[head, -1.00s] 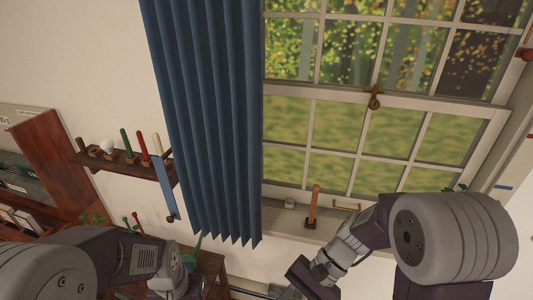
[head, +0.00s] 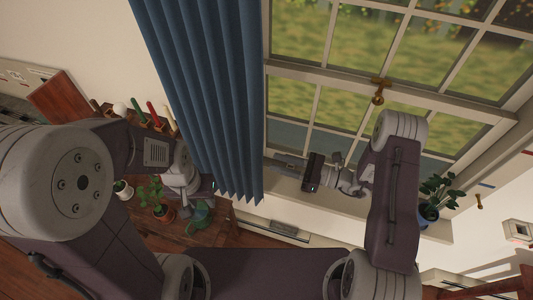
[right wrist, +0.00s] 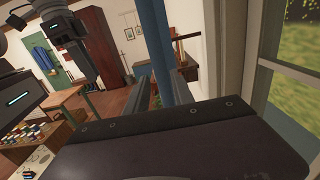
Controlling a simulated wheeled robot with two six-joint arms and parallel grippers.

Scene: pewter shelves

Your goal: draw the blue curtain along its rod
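The blue curtain (head: 205,85) hangs in pleats at the left side of the window, its lower hem free. My right gripper (head: 281,164) is just right of the curtain's right edge, in front of the window. In the right wrist view its two fingers (right wrist: 162,92) are apart, and the curtain (right wrist: 157,40) shows as a narrow blue strip between and beyond them. I cannot tell whether they touch it. My left gripper (head: 197,188) is by the curtain's lower left edge; its fingers are unclear. The curtain rod is out of view.
The window (head: 330,95) has a brass latch (head: 378,92). A potted plant (head: 433,195) stands on the sill at right. Below the curtain, a wooden table (head: 190,237) holds potted plants. A small shelf with upright tools is left of the curtain.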

